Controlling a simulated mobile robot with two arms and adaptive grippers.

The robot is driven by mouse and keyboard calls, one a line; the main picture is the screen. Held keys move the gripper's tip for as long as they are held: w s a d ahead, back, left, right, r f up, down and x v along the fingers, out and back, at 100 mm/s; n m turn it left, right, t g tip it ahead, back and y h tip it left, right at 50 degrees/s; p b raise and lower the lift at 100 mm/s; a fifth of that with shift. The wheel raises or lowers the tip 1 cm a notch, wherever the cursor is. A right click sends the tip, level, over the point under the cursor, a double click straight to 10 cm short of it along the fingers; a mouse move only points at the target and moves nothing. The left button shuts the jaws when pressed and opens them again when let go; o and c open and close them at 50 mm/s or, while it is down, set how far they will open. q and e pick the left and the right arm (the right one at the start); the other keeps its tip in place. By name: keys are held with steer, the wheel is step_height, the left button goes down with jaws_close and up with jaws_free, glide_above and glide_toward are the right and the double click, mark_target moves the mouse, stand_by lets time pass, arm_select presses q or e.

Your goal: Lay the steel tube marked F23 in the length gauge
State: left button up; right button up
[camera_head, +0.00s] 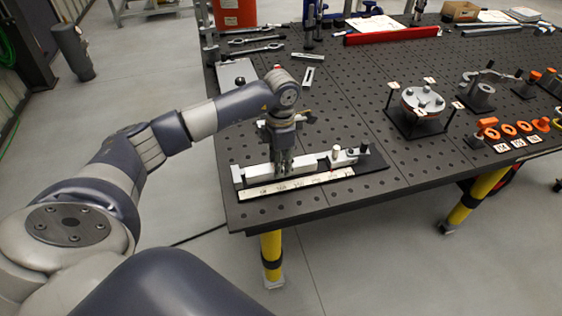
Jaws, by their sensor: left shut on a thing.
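The length gauge (372,168) is a dark plate at the table's front left corner, with a white scale strip (290,187) along its front and a block with knobs (345,156) at its right end. A pale steel tube (303,165) lies lengthwise along the gauge behind the scale. Its F23 mark is not readable. My left gripper (283,168) points down over the gauge and is shut on the tube, hiding part of its middle. I cannot tell whether the tube rests fully on the gauge. My right gripper is not in view.
The perforated black table (385,95) has free room right of the gauge. A round fixture (422,102) stands on a stand further right. Orange rings and clamps (508,130) lie at the right edge. Wrenches (255,48) and a red bar (392,35) lie at the back.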

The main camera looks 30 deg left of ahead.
arm_select(q)
steer(key=o, duration=1.3)
steer(key=shift+o, duration=0.2)
steer(key=shift+r, duration=0.1)
steer(key=shift+r+p, duration=0.85)
steer(key=shift+r, duration=0.6)
steer(key=shift+r+p, duration=1.1)
steer(key=shift+r, duration=0.9)
